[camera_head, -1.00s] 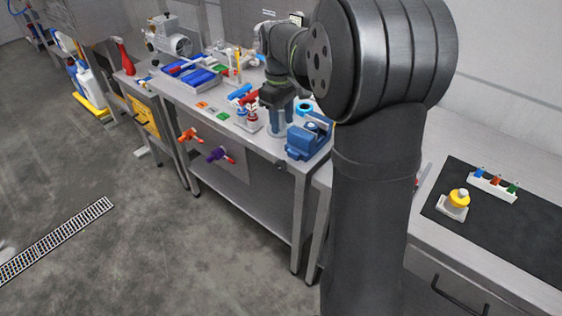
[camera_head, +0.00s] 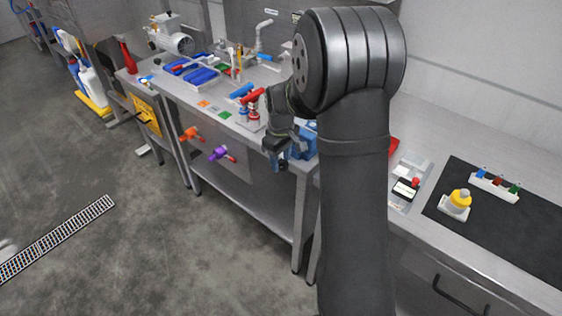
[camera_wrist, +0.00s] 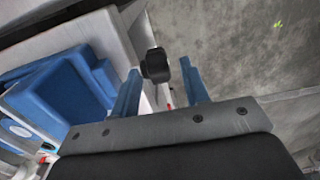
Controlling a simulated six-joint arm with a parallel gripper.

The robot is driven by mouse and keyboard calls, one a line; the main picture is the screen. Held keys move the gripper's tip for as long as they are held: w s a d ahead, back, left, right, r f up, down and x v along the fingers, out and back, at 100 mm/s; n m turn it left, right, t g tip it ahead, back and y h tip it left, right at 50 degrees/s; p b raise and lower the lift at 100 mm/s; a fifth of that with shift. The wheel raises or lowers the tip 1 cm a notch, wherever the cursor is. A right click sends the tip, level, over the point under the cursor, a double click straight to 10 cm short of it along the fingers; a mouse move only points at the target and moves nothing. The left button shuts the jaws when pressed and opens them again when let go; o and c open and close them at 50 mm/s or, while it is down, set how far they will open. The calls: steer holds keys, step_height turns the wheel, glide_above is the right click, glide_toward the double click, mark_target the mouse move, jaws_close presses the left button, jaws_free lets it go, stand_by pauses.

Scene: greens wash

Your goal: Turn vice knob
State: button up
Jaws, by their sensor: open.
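The blue vice (camera_head: 304,142) sits on the steel bench's front right corner, partly hidden by my arm in the head view. Its blue body also shows at the left of the wrist view (camera_wrist: 62,92). The black vice knob (camera_wrist: 156,65) is at upper middle there, beyond the bench's edge. My gripper (camera_head: 277,163) is at the front of the vice, over the bench's front edge. In the wrist view its two blue fingers (camera_wrist: 161,88) are apart, with the knob in the gap between them. I cannot tell whether either finger touches it. In the head view the gripper hides the knob.
Red-topped fittings (camera_head: 247,108) stand on the bench left of my gripper. Orange (camera_head: 190,134) and purple (camera_head: 218,153) handles stick out from the bench front. Blue trays (camera_head: 200,76) lie farther back. The floor in front of the bench is clear.

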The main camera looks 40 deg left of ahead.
steer(key=shift+f, duration=0.7)
jaws_close()
steer(key=shift+a+h, duration=0.1)
steer(key=shift+h, duration=0.2)
steer(key=shift+a+f+h, duration=0.1)
steer(key=shift+a+h, duration=0.05)
steer(key=shift+h, duration=0.95)
steer(key=shift+a+h, duration=0.1)
steer(key=shift+h, duration=1.5)
